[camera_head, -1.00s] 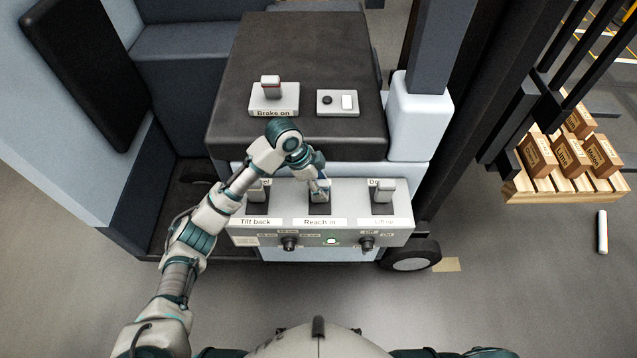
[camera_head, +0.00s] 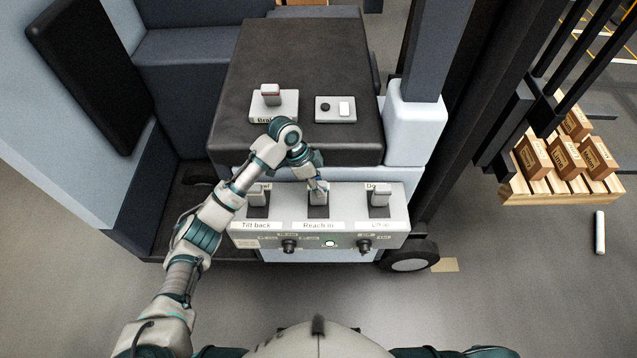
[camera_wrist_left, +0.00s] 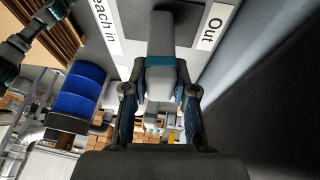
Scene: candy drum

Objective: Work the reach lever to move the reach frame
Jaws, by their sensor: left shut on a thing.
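The reach lever (camera_head: 318,197) stands in the middle slot of the grey control panel (camera_head: 352,239), above the "Reach in" label (camera_head: 319,226). My left gripper (camera_head: 317,183) is at the lever's top. In the left wrist view the gripper (camera_wrist_left: 160,88) is shut with its fingers on both sides of the grey lever (camera_wrist_left: 162,50); an "Out" label (camera_wrist_left: 213,27) shows beside it. The dark mast (camera_head: 480,110) stands to the right; I cannot tell which part of it is the reach frame. My right gripper is not in view.
The tilt lever (camera_head: 258,195) and lift lever (camera_head: 379,195) flank the reach lever closely. The brake switch (camera_head: 272,100) and a small button box (camera_head: 336,109) sit on the black console top. A pallet with boxes (camera_head: 565,188) stands at the far right.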

